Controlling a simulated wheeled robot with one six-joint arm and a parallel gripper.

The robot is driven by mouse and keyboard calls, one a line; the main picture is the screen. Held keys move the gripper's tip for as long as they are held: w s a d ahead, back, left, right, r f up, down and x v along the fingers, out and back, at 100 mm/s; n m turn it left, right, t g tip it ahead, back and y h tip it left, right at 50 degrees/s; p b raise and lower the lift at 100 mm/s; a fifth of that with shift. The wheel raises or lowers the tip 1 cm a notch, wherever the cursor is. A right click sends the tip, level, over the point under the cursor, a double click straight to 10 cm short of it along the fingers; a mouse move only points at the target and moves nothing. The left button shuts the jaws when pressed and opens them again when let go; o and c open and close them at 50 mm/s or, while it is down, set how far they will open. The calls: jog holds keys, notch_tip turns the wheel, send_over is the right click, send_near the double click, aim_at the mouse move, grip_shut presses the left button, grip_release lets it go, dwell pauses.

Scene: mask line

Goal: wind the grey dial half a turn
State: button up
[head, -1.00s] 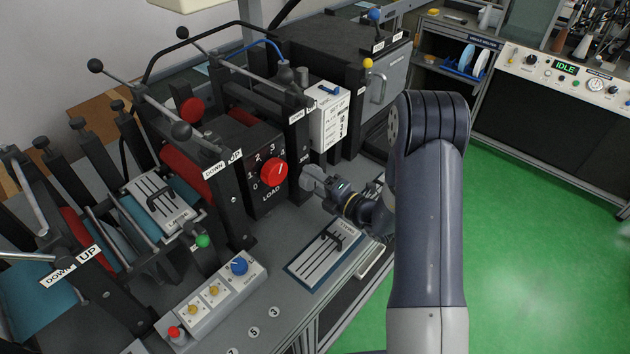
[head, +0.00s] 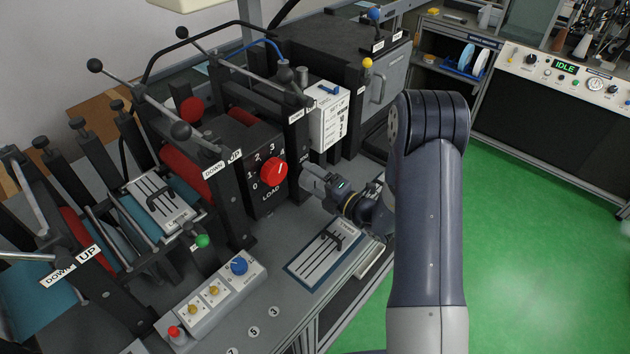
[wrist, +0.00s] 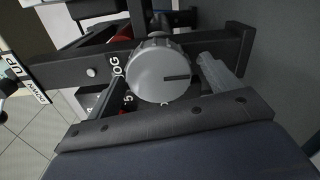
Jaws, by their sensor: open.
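The grey dial (wrist: 158,72) is a round ribbed knob with a dark line on its face. In the wrist view the line runs from near the centre to the right, almost level. Part of the lettering "JOG" and some numerals show beside and below it. My gripper (wrist: 166,88) is open, with a finger on each side of the dial in this view. Whether either finger touches it I cannot tell. In the head view my gripper (head: 314,180) is right of the red LOAD dial, and I cannot make out the grey dial there.
The red LOAD dial (head: 273,171) sits on a black panel close left of my gripper. A white labelled box (head: 328,117) stands behind it. A slotted slider panel (head: 318,255) lies in front, and a button box (head: 213,298) with a blue knob is nearer.

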jog(key=shift+d, duration=0.1)
jog(key=b+v, duration=0.2)
jog(key=v, duration=0.8)
jog(key=shift+s+d+b, duration=0.2)
jog(key=shift+s+b, duration=0.1)
jog(key=p+x, duration=0.2)
jog(key=x, duration=0.9)
jog(key=shift+p, duration=0.35)
jog(key=shift+s+d, duration=0.1)
